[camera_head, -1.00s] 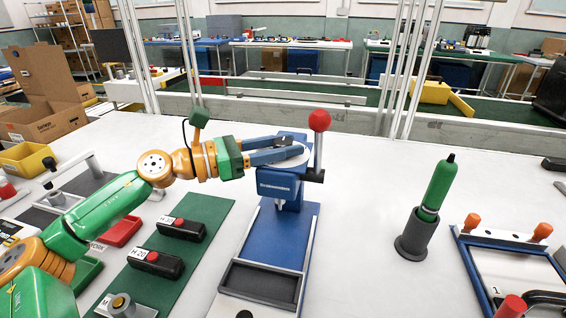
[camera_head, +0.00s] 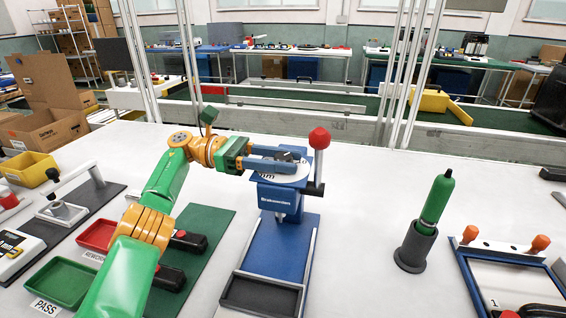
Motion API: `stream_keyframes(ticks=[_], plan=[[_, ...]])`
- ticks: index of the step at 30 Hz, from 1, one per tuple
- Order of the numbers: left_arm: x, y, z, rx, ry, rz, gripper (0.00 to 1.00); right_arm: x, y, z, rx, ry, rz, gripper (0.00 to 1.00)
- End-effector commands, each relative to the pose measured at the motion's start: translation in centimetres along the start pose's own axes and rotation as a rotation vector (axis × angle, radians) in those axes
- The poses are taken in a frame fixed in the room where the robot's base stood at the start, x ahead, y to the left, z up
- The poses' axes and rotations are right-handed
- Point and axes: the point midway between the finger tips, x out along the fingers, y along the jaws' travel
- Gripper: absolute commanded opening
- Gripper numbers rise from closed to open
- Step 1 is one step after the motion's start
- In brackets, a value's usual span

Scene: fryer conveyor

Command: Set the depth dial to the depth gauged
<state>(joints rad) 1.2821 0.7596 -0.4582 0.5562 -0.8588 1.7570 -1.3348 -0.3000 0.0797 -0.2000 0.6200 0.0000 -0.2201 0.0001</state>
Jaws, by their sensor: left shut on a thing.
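The depth dial (camera_head: 288,179) is a white disc on top of a blue press (camera_head: 280,199) with a red-balled lever (camera_head: 319,139). My left gripper (camera_head: 289,160) reaches over the dial from the left, with its blue fingers shut on a small dark knob at the dial's top. The fingers hide much of the knob and of the dial's face, and the marks that show are too small to read. A measuring device with a small screen (camera_head: 10,243) stands at the far left, its reading not legible. My right gripper is out of view.
A green-handled tool stands in a dark holder (camera_head: 414,250) on the right, near a blue-framed fixture (camera_head: 470,281). A red tray (camera_head: 97,235), a green tray (camera_head: 62,283) and a green mat (camera_head: 208,222) lie left. White table between press and holder is clear.

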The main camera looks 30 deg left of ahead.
Motion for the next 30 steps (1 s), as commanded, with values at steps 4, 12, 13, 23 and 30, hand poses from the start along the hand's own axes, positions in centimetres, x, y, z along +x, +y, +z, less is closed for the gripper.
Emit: stream_keyframes(ticks=[4,12,13,23,30], plan=[[0.07,-0.12,-0.05,-0.003,0.002,-0.014,0.0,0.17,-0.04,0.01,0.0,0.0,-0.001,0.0],[0.07,-0.16,-0.08,-0.005,0.004,-0.017,0.0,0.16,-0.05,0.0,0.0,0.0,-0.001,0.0],[0.07,-0.16,-0.09,-0.005,0.004,-0.017,0.0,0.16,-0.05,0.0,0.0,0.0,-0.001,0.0],[0.05,-0.15,-0.07,-0.004,0.003,-0.016,0.74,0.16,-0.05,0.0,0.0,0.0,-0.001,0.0],[0.27,-0.24,-0.26,-0.002,0.003,-0.019,0.74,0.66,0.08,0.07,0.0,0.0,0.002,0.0]])
